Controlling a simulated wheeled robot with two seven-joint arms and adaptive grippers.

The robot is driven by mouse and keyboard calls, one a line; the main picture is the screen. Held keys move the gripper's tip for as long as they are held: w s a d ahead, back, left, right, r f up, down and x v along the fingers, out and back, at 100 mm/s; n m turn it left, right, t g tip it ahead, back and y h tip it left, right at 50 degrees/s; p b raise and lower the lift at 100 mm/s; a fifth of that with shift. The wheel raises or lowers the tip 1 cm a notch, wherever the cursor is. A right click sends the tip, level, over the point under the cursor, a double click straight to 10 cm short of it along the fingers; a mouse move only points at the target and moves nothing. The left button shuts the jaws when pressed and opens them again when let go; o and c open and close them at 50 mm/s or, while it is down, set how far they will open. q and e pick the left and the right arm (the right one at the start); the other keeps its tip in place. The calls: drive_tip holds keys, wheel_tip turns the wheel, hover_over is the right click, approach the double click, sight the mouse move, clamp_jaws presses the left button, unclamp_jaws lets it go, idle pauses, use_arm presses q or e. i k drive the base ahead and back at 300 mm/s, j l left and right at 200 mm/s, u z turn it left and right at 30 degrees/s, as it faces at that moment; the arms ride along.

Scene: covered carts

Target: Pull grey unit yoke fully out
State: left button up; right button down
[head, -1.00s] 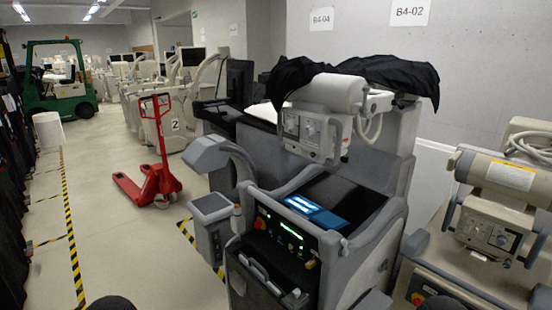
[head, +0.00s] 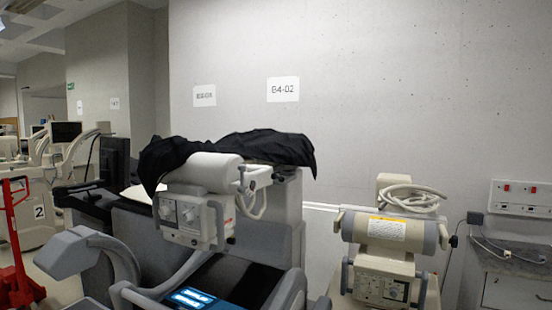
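A grey mobile X-ray unit (head: 258,238) stands in the centre of the head view. Its white tube head (head: 192,215) with a control panel sits at the top front. A black cloth (head: 235,150) is draped over the top behind the tube. A curved grey arm piece (head: 85,252) sticks out at the unit's left, and a lit blue screen (head: 192,299) shows at the bottom edge. I cannot tell which part is the yoke. The unit's lower front is cut off by the frame. Neither of my grippers shows.
A grey cabinet (head: 515,275) is at the far right. A red pallet jack (head: 18,250) stands at the left edge, near some free floor.

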sight(261, 175)
drive_tip(key=u, duration=0.7)
drive_tip(key=i+l+u, duration=0.2)
drive_tip(key=l, duration=0.3)
drive_tip(key=i+l+u, duration=0.1)
drive_tip(key=l+u, duration=0.15)
drive_tip(key=l, duration=0.25)
drive_tip(key=l+u, duration=0.2)
drive_tip(key=l, duration=0.3)
drive_tip(key=i+l, duration=0.1)
drive_tip(key=l, duration=0.3)
